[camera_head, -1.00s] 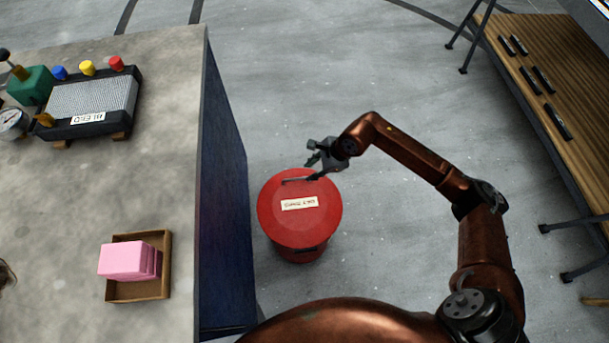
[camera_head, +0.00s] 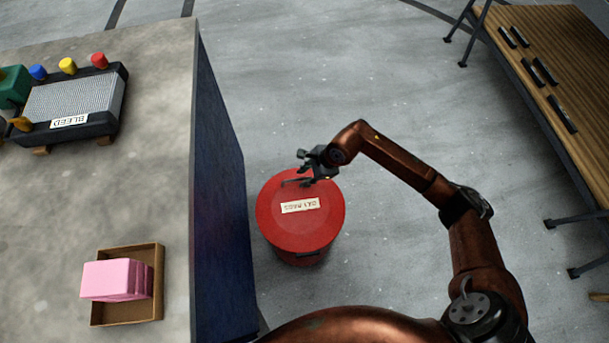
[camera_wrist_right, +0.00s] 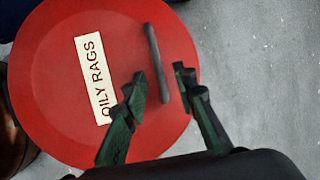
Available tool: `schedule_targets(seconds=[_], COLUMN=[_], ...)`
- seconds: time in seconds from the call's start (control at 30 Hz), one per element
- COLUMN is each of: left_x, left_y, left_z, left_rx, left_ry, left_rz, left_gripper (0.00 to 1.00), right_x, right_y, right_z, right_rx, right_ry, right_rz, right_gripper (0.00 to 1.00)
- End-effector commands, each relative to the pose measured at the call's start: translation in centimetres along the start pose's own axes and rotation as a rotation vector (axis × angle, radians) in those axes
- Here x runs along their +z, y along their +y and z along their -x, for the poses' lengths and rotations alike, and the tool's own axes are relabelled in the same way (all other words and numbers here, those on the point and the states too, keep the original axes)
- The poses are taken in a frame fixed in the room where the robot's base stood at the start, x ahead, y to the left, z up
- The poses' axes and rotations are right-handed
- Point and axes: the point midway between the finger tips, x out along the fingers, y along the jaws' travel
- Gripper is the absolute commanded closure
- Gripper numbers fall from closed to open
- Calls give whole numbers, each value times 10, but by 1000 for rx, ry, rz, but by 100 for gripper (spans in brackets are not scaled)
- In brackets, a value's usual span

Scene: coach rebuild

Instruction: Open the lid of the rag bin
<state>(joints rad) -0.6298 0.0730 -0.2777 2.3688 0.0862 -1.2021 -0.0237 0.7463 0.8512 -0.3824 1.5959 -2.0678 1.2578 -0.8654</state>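The red rag bin (camera_head: 300,235) stands on the floor beside the bench, its round lid (camera_head: 290,222) shut. A pale label on the lid (camera_wrist_right: 91,78) reads "OILY RAGS" in the right wrist view. A dark bar handle (camera_wrist_right: 157,65) lies near the lid's edge; it also shows in the head view (camera_head: 291,182). My right gripper (camera_head: 304,168) is over that edge, close to the handle. In the wrist view its fingers (camera_wrist_right: 163,82) are apart, with the handle showing between them. I cannot tell whether they touch it. My left gripper is out of view.
The grey-topped bench (camera_head: 160,190) with a dark blue side is close left of the bin. It carries a wooden tray (camera_head: 157,285) with pink blocks and a "BLEED" device (camera_head: 72,100). A slatted wooden table (camera_head: 560,65) stands at right. Floor between is clear.

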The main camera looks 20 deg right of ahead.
Motion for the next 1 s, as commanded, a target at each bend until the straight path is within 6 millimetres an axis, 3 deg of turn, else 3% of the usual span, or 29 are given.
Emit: schedule_targets(seconds=[0.4, 1.0], left_x=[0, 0], left_y=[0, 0], left_z=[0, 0], left_rx=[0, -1], left_ry=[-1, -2], left_rz=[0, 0], left_gripper=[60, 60], right_x=[0, 0], right_y=[0, 1], right_z=[0, 0], right_rx=[1, 1], right_ry=[0, 0], right_rz=[0, 0], right_gripper=[100, 100])
